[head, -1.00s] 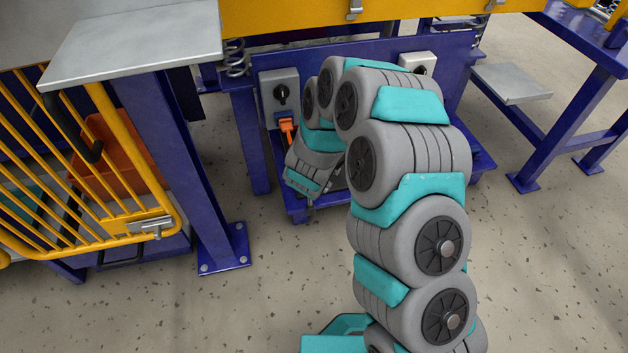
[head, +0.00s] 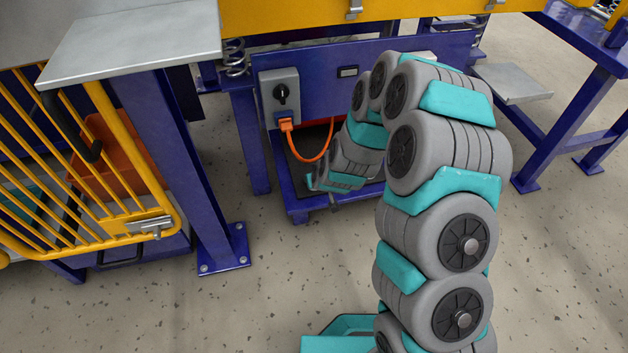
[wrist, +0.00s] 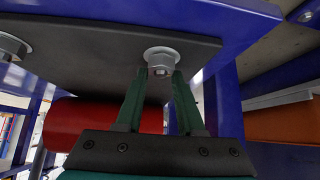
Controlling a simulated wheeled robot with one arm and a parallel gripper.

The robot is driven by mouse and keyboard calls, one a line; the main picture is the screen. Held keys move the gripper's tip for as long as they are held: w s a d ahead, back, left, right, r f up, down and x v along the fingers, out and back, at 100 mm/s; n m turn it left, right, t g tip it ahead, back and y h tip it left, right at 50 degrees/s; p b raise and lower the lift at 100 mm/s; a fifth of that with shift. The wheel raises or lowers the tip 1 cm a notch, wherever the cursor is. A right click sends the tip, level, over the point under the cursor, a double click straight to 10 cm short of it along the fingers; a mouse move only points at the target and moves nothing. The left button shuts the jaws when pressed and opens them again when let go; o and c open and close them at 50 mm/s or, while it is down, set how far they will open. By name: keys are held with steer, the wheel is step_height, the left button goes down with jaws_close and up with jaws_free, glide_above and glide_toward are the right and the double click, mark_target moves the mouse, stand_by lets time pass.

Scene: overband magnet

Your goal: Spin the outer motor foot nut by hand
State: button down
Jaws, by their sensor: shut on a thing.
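In the wrist view a grey hex nut (wrist: 161,64) with a pale washer sits on a bolt against a dark plate (wrist: 95,35). My gripper (wrist: 161,75) has its two green fingers at either side of this nut, shut on it. A second hex nut (wrist: 12,47) with a washer is at the left of the same plate. A red cylinder (wrist: 90,118), which looks like the motor body, lies behind the fingers. In the head view my gripper (head: 318,182) is low at the blue frame, and the nut cannot be made out there.
A grey switch box (head: 280,97) with an orange plug (head: 286,124) and a looping orange cable (head: 318,158) is close to my wrist. A blue post (head: 195,170) and yellow gate (head: 125,170) stand at left. The floor in front is clear.

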steer(key=shift+w+d+n+g+y, duration=0.1)
steer(key=shift+n+g+y, duration=0.3)
steer(key=shift+n+y, duration=0.55)
steer(key=shift+n+g+y, duration=0.25)
steer(key=shift+n+g, duration=0.05)
steer(key=shift+n, duration=0.65)
steer(key=shift+c, duration=2.2)
jaws_free()
steer(key=p+v, duration=0.1)
steer(key=v, duration=0.6)
steer(key=shift+s+r, duration=0.3)
